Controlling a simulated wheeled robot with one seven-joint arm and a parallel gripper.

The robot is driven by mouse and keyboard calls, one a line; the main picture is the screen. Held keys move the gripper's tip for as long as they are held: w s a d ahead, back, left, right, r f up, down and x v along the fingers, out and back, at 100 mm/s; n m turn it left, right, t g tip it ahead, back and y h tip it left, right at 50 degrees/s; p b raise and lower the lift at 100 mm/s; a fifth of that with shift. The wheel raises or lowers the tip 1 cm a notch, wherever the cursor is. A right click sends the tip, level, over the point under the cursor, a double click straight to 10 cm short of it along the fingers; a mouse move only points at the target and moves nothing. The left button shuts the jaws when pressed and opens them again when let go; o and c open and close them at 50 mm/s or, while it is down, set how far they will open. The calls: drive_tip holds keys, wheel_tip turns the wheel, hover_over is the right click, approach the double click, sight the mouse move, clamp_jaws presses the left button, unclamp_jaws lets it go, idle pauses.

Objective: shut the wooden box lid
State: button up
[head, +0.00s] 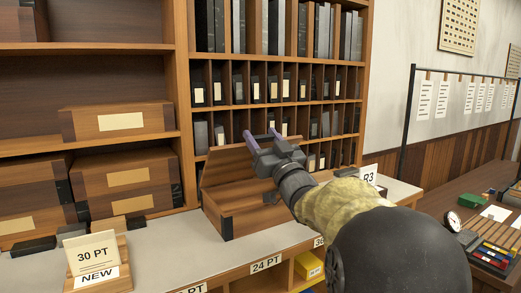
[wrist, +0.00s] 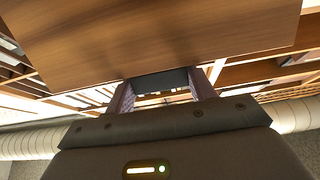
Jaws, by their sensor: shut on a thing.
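The wooden box (head: 262,211) stands on the pale counter with its lid (head: 225,163) raised and tilted back. My gripper (head: 263,141) is at the lid's upper right edge, with its purple-padded fingers pointing towards the shelves. In the wrist view the lid (wrist: 160,38) fills the upper middle as a broad wooden panel. My gripper (wrist: 163,90) shows there with a dark piece at the lid's edge between its fingers. The jaws are shut on the lid. The exact contact is partly hidden, and so is the box's inside.
A "30 PT" sign on a wooden stand (head: 97,262) is at the counter's front left. Pigeonholes (head: 270,85) rise behind the box. An "R3" card (head: 369,176) stands right of it. Some bare counter (head: 170,245) shows left of the box.

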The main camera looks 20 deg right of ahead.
drive_tip(key=shift+s+d+f+h+b, duration=0.1)
drive_tip(key=shift+s+f+h+b, duration=0.2)
drive_tip(key=shift+s+f+b, duration=1.25)
drive_tip(key=shift+f+b, duration=0.55)
drive_tip(key=shift+b, duration=0.5)
drive_tip(key=s+f+t+b, duration=0.1)
drive_tip(key=b, duration=0.2)
drive_tip(key=shift+d+f+b, duration=0.1)
drive_tip(key=shift+d+b, duration=0.05)
drive_tip(key=shift+b, duration=0.25)
drive_tip(key=o, duration=1.4)
drive_tip(key=shift+w, duration=0.15)
drive_tip(key=shift+r, duration=0.2)
